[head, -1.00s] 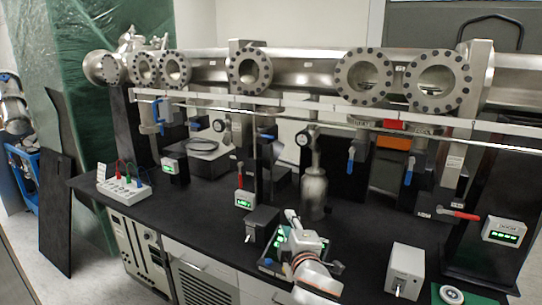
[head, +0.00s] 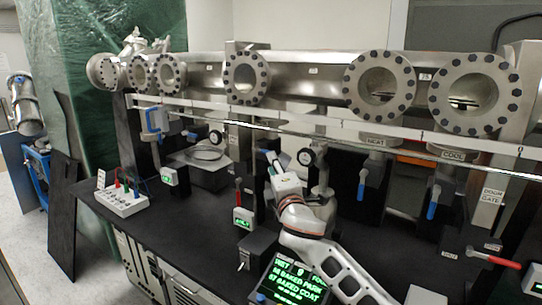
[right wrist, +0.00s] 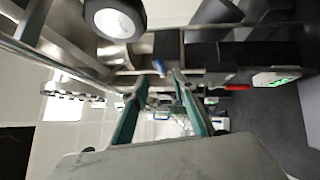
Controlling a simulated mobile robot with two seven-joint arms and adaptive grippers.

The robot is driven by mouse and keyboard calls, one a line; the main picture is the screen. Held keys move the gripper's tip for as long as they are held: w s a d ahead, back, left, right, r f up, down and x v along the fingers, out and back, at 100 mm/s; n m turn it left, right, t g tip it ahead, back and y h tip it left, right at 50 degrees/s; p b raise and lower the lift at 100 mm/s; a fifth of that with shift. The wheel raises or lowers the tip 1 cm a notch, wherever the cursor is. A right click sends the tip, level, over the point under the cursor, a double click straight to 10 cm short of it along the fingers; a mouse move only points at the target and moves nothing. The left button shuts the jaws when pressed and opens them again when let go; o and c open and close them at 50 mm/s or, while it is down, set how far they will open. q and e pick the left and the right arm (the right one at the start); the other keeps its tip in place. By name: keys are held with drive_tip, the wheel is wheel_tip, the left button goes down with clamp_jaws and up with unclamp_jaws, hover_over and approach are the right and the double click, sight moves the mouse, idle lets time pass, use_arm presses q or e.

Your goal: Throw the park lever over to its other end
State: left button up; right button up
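No lever shows a readable park label. My right gripper (head: 268,160) reaches up over the bench, below the long steel tube, close to a round gauge (head: 306,157). In the right wrist view its two teal fingers (right wrist: 162,80) are apart. A small blue piece (right wrist: 158,68), perhaps a lever handle, shows between and beyond the fingertips; contact cannot be told. Other blue levers hang below the labels HEAT (head: 361,185) and COOL (head: 433,203). A red lever (head: 493,259) points right, and another red lever (head: 238,190) stands upright. My left gripper is out of view.
The steel tube (head: 310,85) with round flanges and a pale rail (head: 390,133) span the back. A lit display (head: 291,280) sits at the front beneath my arm. A white socket box (head: 122,201) stands at left. Bare black bench lies left of centre.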

sight(264, 151)
drive_tip(key=x, duration=0.5)
drive_tip(key=shift+w, duration=0.4)
clamp_jaws()
